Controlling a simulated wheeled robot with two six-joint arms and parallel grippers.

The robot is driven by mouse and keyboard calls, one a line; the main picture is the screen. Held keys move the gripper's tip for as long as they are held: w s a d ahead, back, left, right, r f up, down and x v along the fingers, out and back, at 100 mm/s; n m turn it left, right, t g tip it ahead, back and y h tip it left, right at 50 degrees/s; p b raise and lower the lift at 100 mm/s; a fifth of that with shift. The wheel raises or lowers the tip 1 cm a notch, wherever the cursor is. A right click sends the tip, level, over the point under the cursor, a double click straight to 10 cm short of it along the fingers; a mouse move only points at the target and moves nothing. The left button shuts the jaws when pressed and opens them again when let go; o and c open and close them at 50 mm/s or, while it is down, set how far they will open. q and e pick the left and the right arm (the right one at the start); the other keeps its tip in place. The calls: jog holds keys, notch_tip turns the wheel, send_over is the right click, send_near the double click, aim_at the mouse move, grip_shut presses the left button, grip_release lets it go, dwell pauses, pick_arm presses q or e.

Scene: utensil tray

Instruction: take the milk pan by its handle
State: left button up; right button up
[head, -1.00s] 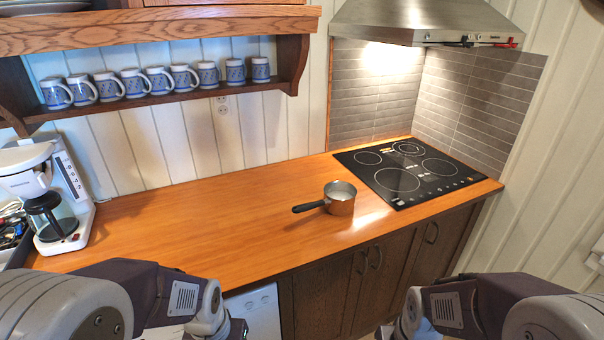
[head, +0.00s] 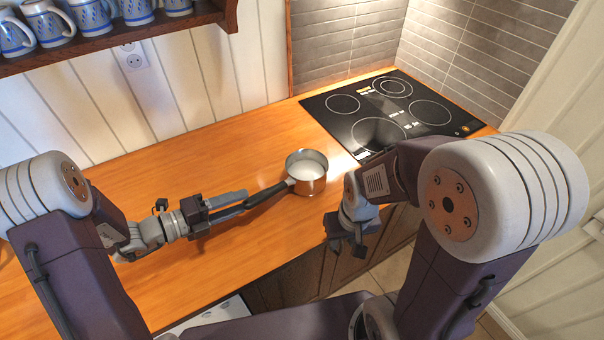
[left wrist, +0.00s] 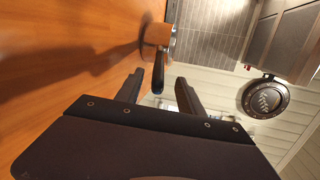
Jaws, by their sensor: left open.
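The milk pan (head: 308,187) stands upright on the wooden counter, a metal pot with a pale inside and a dark handle (head: 268,193) pointing left toward my left gripper. My left gripper (head: 243,200) is open at the handle's free end. In the left wrist view the pan (left wrist: 158,34) is beyond the fingertips, and the end of its handle (left wrist: 158,76) shows in the gap between the two open fingers (left wrist: 160,82). Whether the fingers touch the handle cannot be told. My right gripper (head: 346,240) hangs near the counter's front edge, right of the pan; its opening is unclear.
The black cooktop (head: 390,112) lies behind and right of the pan. A shelf (head: 150,30) with several blue-and-white mugs hangs on the wall at the upper left. The counter (head: 200,150) behind my left gripper is clear.

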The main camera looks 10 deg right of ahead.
aim_at(262, 196)
pick_arm(q)
jog(key=shift+x, duration=1.1)
jog(key=x, duration=0.5)
jog(key=shift+s+d+f, duration=0.1)
jog(key=shift+s+f, duration=0.05)
jog(key=shift+s, duration=0.05)
grip_shut()
